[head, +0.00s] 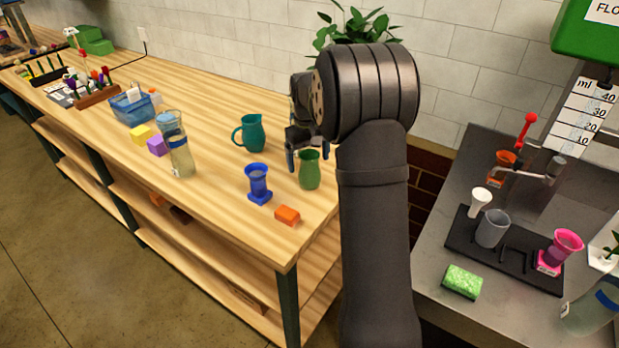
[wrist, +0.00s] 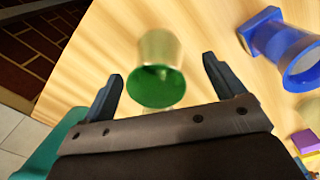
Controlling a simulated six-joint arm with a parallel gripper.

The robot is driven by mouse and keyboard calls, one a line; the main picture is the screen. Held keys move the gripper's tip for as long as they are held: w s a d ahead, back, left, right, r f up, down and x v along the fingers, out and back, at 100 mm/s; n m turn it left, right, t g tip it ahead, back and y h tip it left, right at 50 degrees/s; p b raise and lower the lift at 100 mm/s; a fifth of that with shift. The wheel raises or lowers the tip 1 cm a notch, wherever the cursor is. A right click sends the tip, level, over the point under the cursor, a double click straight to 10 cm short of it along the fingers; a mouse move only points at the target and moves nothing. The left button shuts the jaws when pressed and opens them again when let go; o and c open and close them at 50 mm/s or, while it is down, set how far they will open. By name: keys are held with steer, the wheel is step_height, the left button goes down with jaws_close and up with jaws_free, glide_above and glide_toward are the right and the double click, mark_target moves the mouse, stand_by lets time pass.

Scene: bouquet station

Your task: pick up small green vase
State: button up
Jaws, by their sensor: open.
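The small green vase (head: 310,171) stands upright on the wooden table, near its right end, in the head view. In the wrist view the green vase (wrist: 161,78) shows in the middle, its round opening facing the camera. My gripper (wrist: 163,80) is open, with one finger on each side of the vase in that view. No contact between fingers and vase shows. In the head view my gripper (head: 318,158) is behind and above the vase, partly hidden by my arm.
A blue vase (head: 258,182) and an orange block (head: 287,215) are near the green vase. A teal pitcher (head: 250,133) stands behind to the left. A glass bottle (head: 178,150) is farther left. Bare table lies between the pitcher and bottle.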

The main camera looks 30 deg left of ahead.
mark_target(309, 169)
steer(key=f, duration=0.4)
steer(key=shift+w+f, duration=0.2)
steer(key=shift+f, duration=0.15)
steer(key=shift+r, duration=0.1)
steer(key=c, duration=1.5)
steer(key=shift+c, duration=0.2)
steer(key=shift+r, duration=0.1)
